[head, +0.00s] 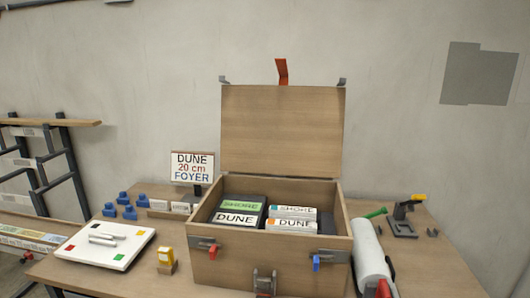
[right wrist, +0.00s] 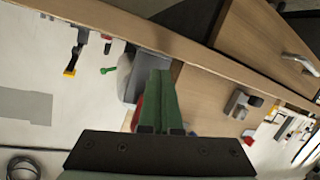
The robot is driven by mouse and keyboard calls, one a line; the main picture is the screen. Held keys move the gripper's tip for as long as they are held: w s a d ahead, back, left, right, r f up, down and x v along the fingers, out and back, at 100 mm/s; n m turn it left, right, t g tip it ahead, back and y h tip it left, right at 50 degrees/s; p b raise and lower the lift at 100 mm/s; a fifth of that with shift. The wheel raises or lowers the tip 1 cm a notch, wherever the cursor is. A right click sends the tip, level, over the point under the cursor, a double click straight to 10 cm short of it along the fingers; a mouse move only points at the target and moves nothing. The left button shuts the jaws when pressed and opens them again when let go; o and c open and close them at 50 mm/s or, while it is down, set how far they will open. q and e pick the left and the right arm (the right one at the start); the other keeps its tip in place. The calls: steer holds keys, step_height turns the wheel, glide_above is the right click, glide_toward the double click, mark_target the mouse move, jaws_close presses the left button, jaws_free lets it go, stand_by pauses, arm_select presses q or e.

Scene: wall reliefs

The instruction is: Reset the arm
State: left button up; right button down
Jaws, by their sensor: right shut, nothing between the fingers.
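My right gripper (right wrist: 158,73) shows in the right wrist view, with its green fingers pressed together and nothing between them. The dark mount crosses the bottom of that view. Beyond the fingertips lie wooden surfaces and a pale cylinder, seen at a steep tilt. A red part shows just left of the fingers, partly hidden by them. I cannot make out my right gripper clearly in the head view. My left gripper is in neither view.
An open wooden case (head: 270,262) with its lid up holds labelled boxes on the table. Left are a white board (head: 108,258), a yellow block (head: 166,256), blue pieces (head: 130,213) and a DUNE sign (head: 192,167).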

arm_select(q)
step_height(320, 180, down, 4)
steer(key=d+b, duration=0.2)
steer(key=b, duration=0.3)
arm_select(e)
steer(key=s+a+f+g+y, duration=0.1)
steer(key=s+a+f+g, duration=0.2)
steer(key=s+a+f, duration=0.5)
steer(key=s+a+f+g+y, duration=0.25)
steer(key=s+a+f, duration=0.25)
steer(key=s+a, duration=0.5)
arm_select(q)
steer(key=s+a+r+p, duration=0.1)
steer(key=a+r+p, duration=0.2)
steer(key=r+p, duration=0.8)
steer(key=p, duration=0.4)
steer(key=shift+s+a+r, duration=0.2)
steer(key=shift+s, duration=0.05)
arm_select(e)
step_height(320, 180, up, 11)
steer(key=s+d+m+h, duration=0.1)
steer(key=s+d, duration=0.1)
steer(key=shift+s+d, duration=0.35)
steer(key=shift+r, duration=0.1)
